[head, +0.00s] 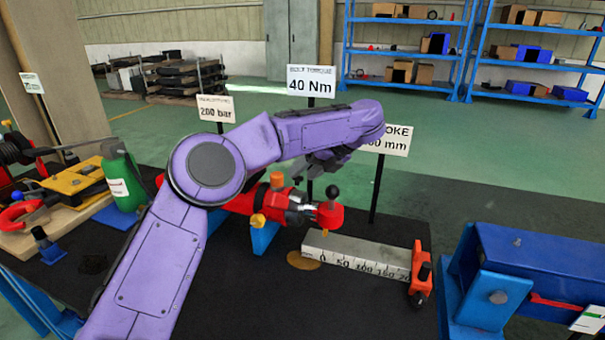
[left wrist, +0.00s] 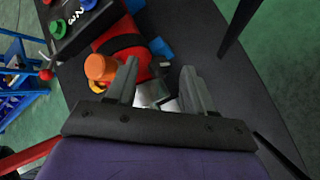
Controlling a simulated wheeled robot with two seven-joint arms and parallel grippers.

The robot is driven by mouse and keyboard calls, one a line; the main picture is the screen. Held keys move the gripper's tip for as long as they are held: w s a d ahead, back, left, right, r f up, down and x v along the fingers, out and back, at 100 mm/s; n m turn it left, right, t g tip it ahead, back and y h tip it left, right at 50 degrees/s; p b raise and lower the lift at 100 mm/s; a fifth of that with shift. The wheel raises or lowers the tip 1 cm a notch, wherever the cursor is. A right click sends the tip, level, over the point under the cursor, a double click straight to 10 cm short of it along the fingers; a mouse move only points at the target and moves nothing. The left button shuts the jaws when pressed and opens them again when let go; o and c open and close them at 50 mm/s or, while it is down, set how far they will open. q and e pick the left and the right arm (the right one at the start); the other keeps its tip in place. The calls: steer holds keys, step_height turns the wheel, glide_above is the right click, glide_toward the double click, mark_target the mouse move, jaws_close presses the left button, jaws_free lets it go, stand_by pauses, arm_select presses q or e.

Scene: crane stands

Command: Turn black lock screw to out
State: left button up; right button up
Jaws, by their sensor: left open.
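My left gripper (head: 308,174) hangs above the rod end of a red cylinder in the head view. In the left wrist view its two fingers (left wrist: 161,76) are apart with nothing gripped. The red cylinder (head: 243,203) has an orange knob (head: 277,180) and a silver rod. It also shows beyond the fingers in the left wrist view (left wrist: 124,44). A red piece (head: 329,214) at the rod end carries a black knob (head: 332,192). Another black screw (head: 424,271) sits on the red-orange stop (head: 421,293) at the scale's right end. I cannot tell which is the lock screw.
A grey scale block (head: 345,247) lies right of the cylinder. A blue fixture (head: 515,270) stands at the right. A green bottle (head: 122,180) stands left. Signs on posts, including the 40 Nm sign (head: 311,82), stand behind. The black mat in front is clear.

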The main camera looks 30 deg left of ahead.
arm_select(q)
steer(key=s+p+v, duration=0.1)
steer(key=v, duration=0.8)
steer(key=shift+w+p, duration=0.35)
steer(key=shift+w, duration=0.1)
